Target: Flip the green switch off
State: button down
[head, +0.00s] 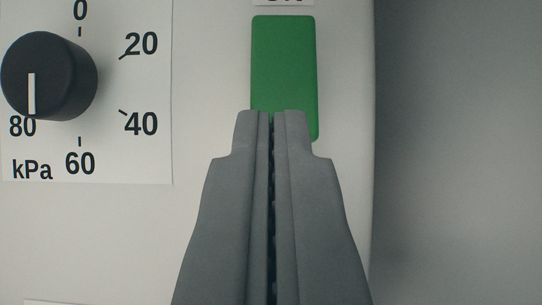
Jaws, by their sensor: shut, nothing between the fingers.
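The green switch (284,62) is an upright green rectangle on a pale panel, at the top centre of the head view. A white label above it is cut off by the top edge of the picture, and its text is only partly visible. My gripper (271,114) is shut and empty, pointing up at the switch from below. Its fingertips overlap the lower part of the switch in the picture and hide most of its bottom edge. I cannot tell whether they touch it.
A black knob (49,76) with a white mark sits at the upper left on a white kPa dial plate (140,160) with numbers around it. The panel (210,230) ends at a rounded edge right of the switch. A plain grey surface (460,150) lies beyond.

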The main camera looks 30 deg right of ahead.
jog(key=shift+w+d, duration=0.15)
jog(key=shift+w, duration=0.1)
jog(key=shift+w+d+f, duration=0.3)
jog(key=shift+w+f, duration=0.05)
jog(key=shift+w, duration=0.2)
